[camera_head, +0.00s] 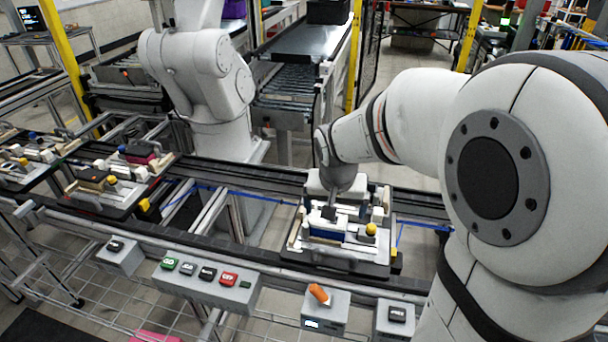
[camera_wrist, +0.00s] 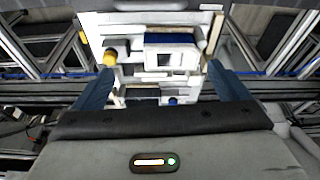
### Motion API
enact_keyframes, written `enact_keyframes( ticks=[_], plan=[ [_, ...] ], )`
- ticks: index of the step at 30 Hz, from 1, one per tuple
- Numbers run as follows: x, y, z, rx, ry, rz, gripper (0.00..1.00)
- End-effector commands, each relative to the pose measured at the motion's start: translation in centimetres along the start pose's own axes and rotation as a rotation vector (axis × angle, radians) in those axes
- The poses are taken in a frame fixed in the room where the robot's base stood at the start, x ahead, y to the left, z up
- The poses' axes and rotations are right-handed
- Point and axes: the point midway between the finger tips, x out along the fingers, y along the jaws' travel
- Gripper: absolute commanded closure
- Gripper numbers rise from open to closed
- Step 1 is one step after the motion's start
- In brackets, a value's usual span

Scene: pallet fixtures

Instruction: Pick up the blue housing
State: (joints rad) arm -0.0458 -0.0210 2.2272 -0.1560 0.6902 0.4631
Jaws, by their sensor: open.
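The blue housing (camera_head: 326,233) lies on the front part of the right-hand pallet fixture (camera_head: 345,262). In the wrist view the blue housing (camera_wrist: 170,39) appears as a blue bar near the top centre, beside white and grey fixture parts. My gripper (camera_head: 329,211) hangs over the fixture, close behind the blue housing, and partly hides the parts below it. In the wrist view my gripper (camera_wrist: 160,68) has its two bluish fingers wide apart with nothing held between them. Whether the fingertips touch anything below cannot be told.
A yellow knob (camera_head: 370,229) stands on the fixture right of the housing. Another loaded pallet (camera_head: 115,182) sits to the left on the conveyor rails. A button box (camera_head: 207,284) and an orange switch (camera_head: 319,294) are along the front. A second white robot arm (camera_head: 205,75) stands behind.

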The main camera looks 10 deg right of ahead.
Motion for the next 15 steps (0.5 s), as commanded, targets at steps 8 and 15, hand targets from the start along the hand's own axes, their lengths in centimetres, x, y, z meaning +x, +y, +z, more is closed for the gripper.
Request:
enact_keyframes(
  ticks=[8,15],
  plan=[
    [4.1,-2.1,-3.1,0.077,-0.001,0.016,0.00],
    [6.4,-2.3,-3.4,0.086,-0.002,0.019,0.00]
  ],
)
